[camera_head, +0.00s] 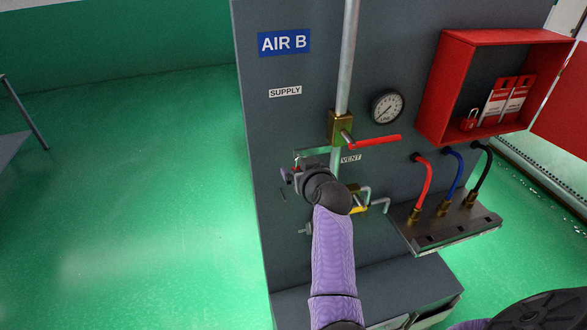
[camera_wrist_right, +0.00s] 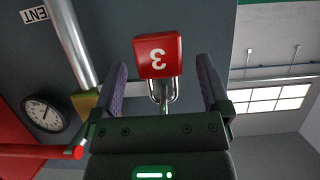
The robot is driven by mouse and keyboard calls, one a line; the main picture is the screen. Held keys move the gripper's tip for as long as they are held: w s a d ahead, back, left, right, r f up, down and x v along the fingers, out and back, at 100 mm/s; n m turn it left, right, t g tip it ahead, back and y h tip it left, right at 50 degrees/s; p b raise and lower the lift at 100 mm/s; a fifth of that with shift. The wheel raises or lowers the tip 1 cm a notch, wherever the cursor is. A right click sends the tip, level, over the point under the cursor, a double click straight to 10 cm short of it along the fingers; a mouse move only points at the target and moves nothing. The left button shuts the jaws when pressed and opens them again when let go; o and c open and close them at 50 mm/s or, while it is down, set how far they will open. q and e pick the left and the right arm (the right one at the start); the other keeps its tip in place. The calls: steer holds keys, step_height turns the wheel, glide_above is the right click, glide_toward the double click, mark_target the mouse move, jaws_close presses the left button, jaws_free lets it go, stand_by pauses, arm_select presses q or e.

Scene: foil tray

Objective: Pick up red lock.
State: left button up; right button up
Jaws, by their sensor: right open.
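A red lock (camera_wrist_right: 158,56) with a white 3, upside down in the picture, shows in the right wrist view with its metal shackle toward my palm. My right gripper (camera_wrist_right: 161,75) is open, with one finger on either side of the lock, and gaps show on both sides. In the head view my right gripper (camera_head: 293,176) is at the grey panel, below the SUPPLY label, and mostly hides what is in front of it. Another red lock (camera_head: 469,121) sits in the red wall box (camera_head: 451,92). My left gripper is not in view.
A vertical pipe with a brass valve and red lever (camera_head: 376,143) is right of my gripper. A gauge (camera_head: 387,107) is higher up. Red, blue and black hoses rise from a grey shelf (camera_head: 452,228) at right. Open green floor (camera_head: 130,190) lies left of the panel.

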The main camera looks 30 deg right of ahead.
steer(key=shift+x, duration=0.9)
steer(key=shift+s+a+r, duration=0.15)
steer(key=shift+s+r, duration=0.15)
steer(key=shift+s, duration=0.15)
steer(key=shift+c, duration=1.8)
steer(key=shift+w, duration=0.15)
steer(key=c, duration=0.5)
jaws_close()
